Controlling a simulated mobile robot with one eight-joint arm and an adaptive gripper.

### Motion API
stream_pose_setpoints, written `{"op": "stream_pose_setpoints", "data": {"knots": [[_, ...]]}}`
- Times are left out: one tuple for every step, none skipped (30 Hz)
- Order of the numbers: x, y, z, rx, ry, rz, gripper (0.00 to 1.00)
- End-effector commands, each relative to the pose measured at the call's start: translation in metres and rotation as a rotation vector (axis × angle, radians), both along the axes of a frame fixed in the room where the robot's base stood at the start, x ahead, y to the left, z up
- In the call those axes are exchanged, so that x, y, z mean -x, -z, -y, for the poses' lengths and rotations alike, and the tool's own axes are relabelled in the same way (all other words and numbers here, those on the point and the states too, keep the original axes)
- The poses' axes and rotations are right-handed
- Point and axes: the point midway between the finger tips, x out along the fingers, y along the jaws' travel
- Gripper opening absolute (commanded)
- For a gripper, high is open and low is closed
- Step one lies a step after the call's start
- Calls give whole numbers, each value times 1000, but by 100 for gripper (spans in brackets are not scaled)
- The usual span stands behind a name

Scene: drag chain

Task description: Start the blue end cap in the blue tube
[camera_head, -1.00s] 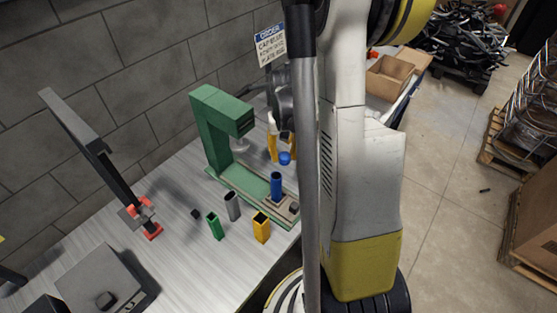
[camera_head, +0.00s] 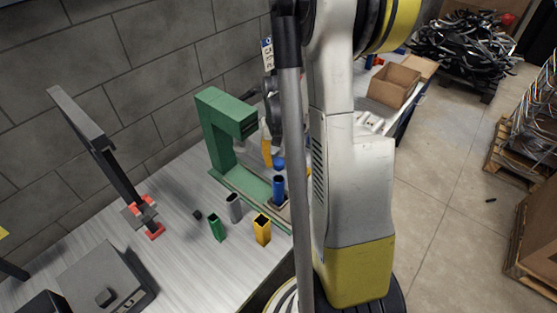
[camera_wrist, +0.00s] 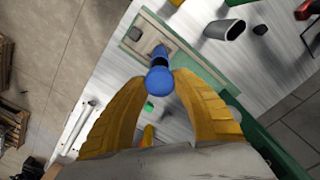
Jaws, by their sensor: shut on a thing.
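The blue end cap (camera_wrist: 160,80) is held between the yellow fingertips of my gripper (camera_wrist: 162,83) in the wrist view. In the head view the cap (camera_head: 279,163) hangs close above the blue tube (camera_head: 279,190), with a small gap seeming to show. The tube stands upright in a fixture on the green press's base. In the wrist view the tube (camera_wrist: 159,54) lies just beyond the cap and is partly covered by it. I cannot tell whether cap and tube are exactly in line. My gripper (camera_head: 268,153) is partly hidden by my arm in the head view.
The green press (camera_head: 218,130) stands close behind the tube. A black arm with a red clamp (camera_head: 145,215) is at left.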

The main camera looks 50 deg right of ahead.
Motion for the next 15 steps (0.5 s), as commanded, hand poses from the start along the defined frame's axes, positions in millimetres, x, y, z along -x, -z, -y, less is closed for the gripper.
{"op": "stream_pose_setpoints", "data": {"knots": [[0, 10, 0, 0, 0, 0, 17], [0, 13, 0, 0, 0, 0, 17], [0, 17, 0, 0, 0, 0, 17], [0, 21, 0, 0, 0, 0, 17], [0, 24, 0, 0, 0, 0, 17], [0, 28, 0, 0, 0, 0, 17], [0, 31, 0, 0, 0, 0, 17], [0, 33, 0, 0, 0, 0, 17], [0, 36, 0, 0, 0, 0, 17], [0, 38, 0, 0, 0, 0, 17], [0, 39, 0, 0, 0, 0, 17], [0, 40, 0, 0, 0, 0, 17], [0, 41, 0, 0, 0, 0, 17], [0, 41, 0, 0, 0, 0, 17], [0, 41, 0, 0, 0, 0, 17]]}}
